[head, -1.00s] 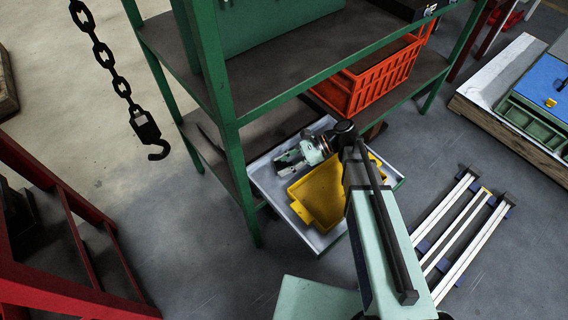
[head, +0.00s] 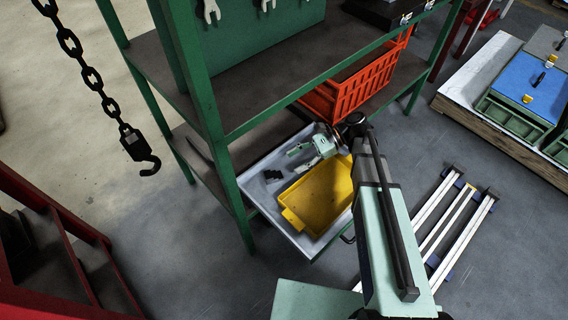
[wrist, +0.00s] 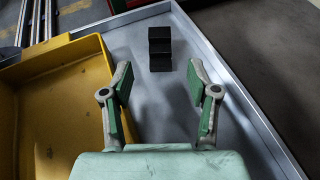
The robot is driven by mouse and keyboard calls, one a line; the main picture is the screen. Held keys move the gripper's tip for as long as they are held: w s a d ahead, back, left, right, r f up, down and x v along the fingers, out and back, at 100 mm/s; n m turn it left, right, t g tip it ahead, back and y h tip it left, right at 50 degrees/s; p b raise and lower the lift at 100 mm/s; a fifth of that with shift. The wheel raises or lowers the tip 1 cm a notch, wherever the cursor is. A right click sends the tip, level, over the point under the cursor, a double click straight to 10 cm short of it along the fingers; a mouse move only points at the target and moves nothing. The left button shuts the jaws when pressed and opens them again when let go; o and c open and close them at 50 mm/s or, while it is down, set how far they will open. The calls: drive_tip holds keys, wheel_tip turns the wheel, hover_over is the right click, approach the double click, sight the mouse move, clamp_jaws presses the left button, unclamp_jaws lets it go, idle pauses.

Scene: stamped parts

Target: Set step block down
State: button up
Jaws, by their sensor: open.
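The step block (wrist: 160,50) is a small black stepped piece standing on the grey tray (wrist: 232,62). It also shows in the head view (head: 272,175), on the left part of the tray (head: 256,190). My gripper (wrist: 160,78) is open and empty, with the block beyond its fingertips and apart from them. In the head view my gripper (head: 296,159) is above the tray, to the right of the block.
A yellow bin (head: 318,197) takes up the tray's right side, close beside my gripper. Green shelf posts (head: 228,165) and an orange crate (head: 362,85) stand around the tray. A chain hook (head: 148,160) hangs at left.

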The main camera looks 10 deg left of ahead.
drive_tip(key=shift+v, duration=1.45)
